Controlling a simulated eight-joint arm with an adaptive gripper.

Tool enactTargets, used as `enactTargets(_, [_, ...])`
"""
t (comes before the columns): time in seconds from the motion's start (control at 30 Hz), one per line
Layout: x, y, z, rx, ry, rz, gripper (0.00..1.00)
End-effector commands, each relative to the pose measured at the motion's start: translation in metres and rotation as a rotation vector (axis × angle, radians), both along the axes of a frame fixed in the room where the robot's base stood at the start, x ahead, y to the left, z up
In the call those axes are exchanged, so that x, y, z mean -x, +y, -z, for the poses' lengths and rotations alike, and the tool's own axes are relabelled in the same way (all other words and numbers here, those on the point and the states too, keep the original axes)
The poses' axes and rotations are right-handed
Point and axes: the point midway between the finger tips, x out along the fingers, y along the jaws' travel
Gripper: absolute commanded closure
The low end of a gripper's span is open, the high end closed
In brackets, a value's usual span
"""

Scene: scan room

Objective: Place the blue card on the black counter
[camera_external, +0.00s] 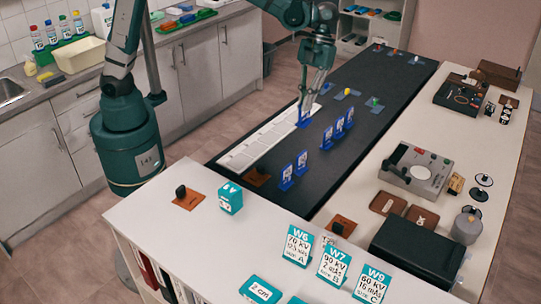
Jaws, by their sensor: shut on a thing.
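My gripper (306,106) is shut on a blue card (304,120), at the far right end of a long white strip (262,140) marked into sections. The fingers partly hide the card. I cannot tell whether its lower edge touches the surface below. The black counter (378,108) runs from the lower middle to the upper right, under and beside the strip. Several other small blue cards with white faces stand upright on it, among them a near one (286,177) and a farther one (338,128).
Small pieces with coloured knobs, such as a yellow one (375,102), stand farther back on the counter. A white bench (446,125) with devices borders the right. A white ledge (200,228) with teal signs (298,246) lies in front. The counter's middle right is clear.

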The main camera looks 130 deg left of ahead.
Motion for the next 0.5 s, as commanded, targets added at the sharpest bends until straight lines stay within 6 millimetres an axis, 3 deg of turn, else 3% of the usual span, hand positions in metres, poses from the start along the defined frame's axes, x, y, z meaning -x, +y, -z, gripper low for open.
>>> enactTargets(0.03, [0.001,0.018,0.002,0.002,-0.001,-0.007,1.00])
enactTargets(0.2, [0.007,0.067,0.005,0.008,-0.001,-0.015,1.00])
enactTargets(0.5, [0.018,0.123,0.009,0.016,-0.003,-0.024,1.00])
